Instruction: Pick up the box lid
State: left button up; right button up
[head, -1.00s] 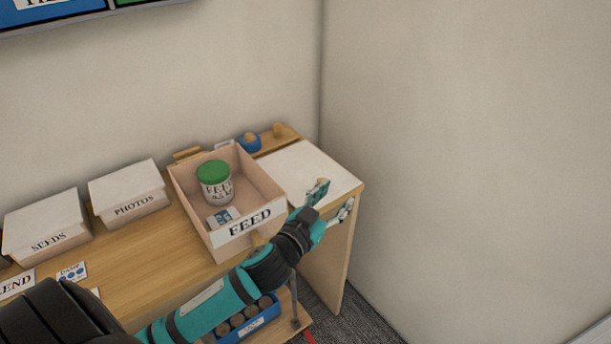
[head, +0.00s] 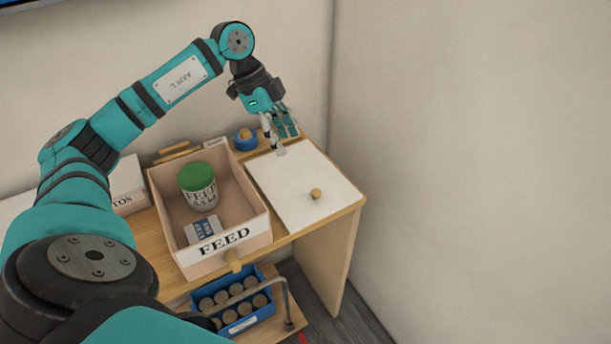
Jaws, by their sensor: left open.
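The box lid (head: 295,205) is a flat white panel lying on the right end of the wooden desk, beside the open FEED box (head: 224,252). A small round wooden piece (head: 316,194) sits on the lid; I cannot tell whether it is fixed to it. My left gripper (head: 283,146) is open and empty, pointing down at the lid's back left edge. I cannot tell whether its fingertips touch the lid. My right gripper is not in view.
The FEED box holds a green-topped tin (head: 198,190) and a small packet (head: 203,229). A blue holder (head: 246,139) with a round piece stands behind the lid. A PHOTOS box (head: 129,189) is at the left. A blue tray of round pieces (head: 240,327) sits below. A wall bounds the right.

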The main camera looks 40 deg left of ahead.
pick_arm(q)
jog(key=p, duration=0.1)
send_near(317, 191)
jog(key=f, duration=0.1)
jog(key=f+p, duration=0.1)
jog(key=f, duration=0.2)
jog(key=shift+s+d+p, duration=0.25)
jog(key=shift+d+p, duration=0.1)
jog(key=d+f, duration=0.1)
jog(key=w+f+p, duration=0.1)
jog(key=d+f+p, duration=0.1)
jog(key=shift+w+d+f, duration=0.3)
jog(key=shift+w+f, duration=0.05)
jog(key=shift+f, duration=0.35)
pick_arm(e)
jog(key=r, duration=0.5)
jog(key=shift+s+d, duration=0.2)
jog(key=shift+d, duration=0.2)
pick_arm(q)
jog(key=shift+c, duration=0.3)
grip_shut()
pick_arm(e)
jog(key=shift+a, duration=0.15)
